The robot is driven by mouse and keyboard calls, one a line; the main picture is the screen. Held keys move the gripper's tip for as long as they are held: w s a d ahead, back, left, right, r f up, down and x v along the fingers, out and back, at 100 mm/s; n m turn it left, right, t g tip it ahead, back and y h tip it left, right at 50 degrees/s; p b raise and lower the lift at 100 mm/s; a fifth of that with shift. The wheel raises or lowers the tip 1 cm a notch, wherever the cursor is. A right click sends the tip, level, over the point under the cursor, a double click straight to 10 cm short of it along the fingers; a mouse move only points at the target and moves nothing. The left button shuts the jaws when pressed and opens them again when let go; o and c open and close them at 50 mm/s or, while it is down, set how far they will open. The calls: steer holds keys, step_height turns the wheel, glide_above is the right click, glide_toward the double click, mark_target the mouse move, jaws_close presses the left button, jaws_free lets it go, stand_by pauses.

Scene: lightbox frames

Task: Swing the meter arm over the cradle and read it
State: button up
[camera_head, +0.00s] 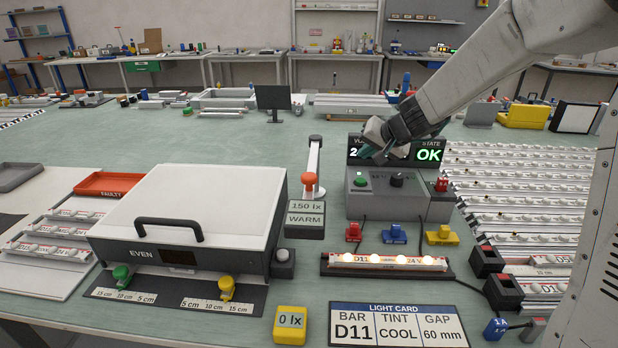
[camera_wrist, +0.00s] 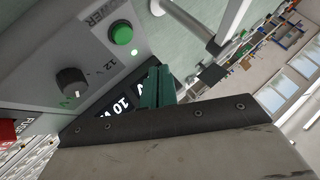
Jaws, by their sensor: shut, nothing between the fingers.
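The meter arm (camera_head: 314,160) is a pale arm with an orange knob (camera_head: 308,181). Its grey readout (camera_head: 305,219) shows "150 lx WARM" and stands left of the cradle. The cradle (camera_head: 330,268) is a dark, low holder at the front centre, bearing a lit LED bar (camera_head: 388,262) with several warm glowing lamps. My gripper (camera_head: 376,152) is shut and empty, in front of the display (camera_head: 430,154) of the power box (camera_head: 425,205), partly hiding it. The wrist view shows its green fingers (camera_wrist: 158,84) together, near the green power button (camera_wrist: 122,34) and the dial (camera_wrist: 72,82).
The light card (camera_head: 398,324) reads D11, COOL, 60 mm. A yellow block (camera_head: 290,325) reads "0 lx". The white lidded EVEN box (camera_head: 195,205) fills the left. Red, blue and yellow plugs (camera_head: 394,234) lie before the power box. Racked bars (camera_head: 525,190) crowd the right.

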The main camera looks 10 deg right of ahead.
steer(key=o, duration=0.5)
steer(key=shift+a, duration=0.25)
steer(key=o, duration=0.5)
steer(key=a+r+n, duration=0.1)
steer(key=a+r, duration=0.1)
steer(key=a, duration=0.1)
steer(key=s+a+r+n+y, duration=0.1)
steer(key=a+r, duration=0.1)
steer(key=a, duration=0.1)
steer(key=s+a+r+n, duration=0.1)
steer(key=a, duration=0.1)
steer(key=shift+s+a+r, duration=0.2)
steer(key=shift+a+r, duration=0.2)
steer(key=n+g+h, duration=0.2)
steer(key=n+g, duration=0.3)
steer(key=n, duration=0.3)
glide_toward(310, 175)
steer(key=f, duration=0.1)
steer(key=x, duration=0.7)
steer(key=shift+w+a+f, duration=0.15)
steer(key=shift+a+f, duration=0.05)
steer(key=shift+a, duration=0.1)
jaws_close()
steer(key=shift+d, duration=0.1)
